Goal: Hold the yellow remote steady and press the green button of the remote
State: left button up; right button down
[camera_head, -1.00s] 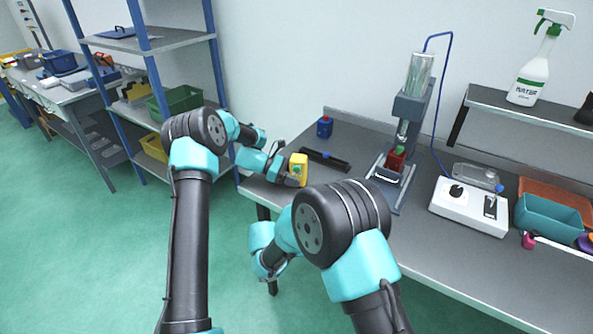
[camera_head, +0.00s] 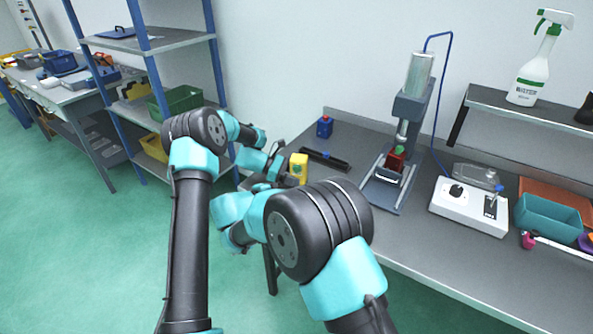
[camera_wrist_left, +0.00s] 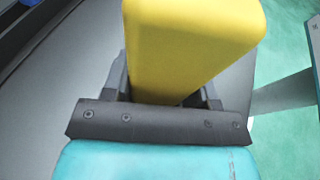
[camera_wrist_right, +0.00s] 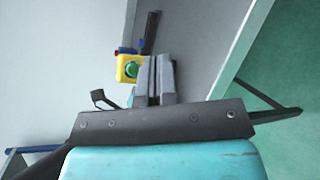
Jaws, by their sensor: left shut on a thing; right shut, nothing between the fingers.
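The yellow remote (camera_head: 299,165) is upright at the left end of the grey workbench, held in my left gripper (camera_head: 287,178). In the left wrist view the yellow remote (camera_wrist_left: 188,45) fills the space between the fingers of my left gripper (camera_wrist_left: 165,92). In the right wrist view the round green button (camera_wrist_right: 131,70) shows on the face of the remote (camera_wrist_right: 122,61). My right gripper (camera_wrist_right: 155,65) is shut and empty, its fingertips pointing towards the remote, just right of the button in that view. Whether it touches the remote I cannot tell. In the head view its fingers are hard to make out.
Behind the remote lie a dark bar (camera_head: 326,159) and a blue block (camera_head: 325,126). A press (camera_head: 402,130) with a red-and-green part stands further right, beside a white control box (camera_head: 469,205). A blue-framed shelf (camera_head: 150,42) stands to the left.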

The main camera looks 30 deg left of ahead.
aim_at(297, 169)
jog(key=shift+w, duration=0.15)
jog(key=shift+w+a, duration=0.45)
jog(key=shift+w, duration=0.9)
jog(key=shift+w+a, duration=0.4)
jog(key=shift+w, duration=0.95)
jog(key=shift+w+a, duration=0.45)
jog(key=shift+w, duration=0.9)
jog(key=shift+w, duration=0.15)
jog(key=shift+w+a, duration=0.1)
jog(key=shift+w, duration=0.15)
jog(key=shift+w+a, duration=0.15)
jog(key=shift+w, duration=0.25)
jog(key=shift+s, duration=0.1)
jog(key=shift+s+d, duration=0.3)
jog(key=shift+s, duration=0.4)
jog(key=shift+s, duration=0.1)
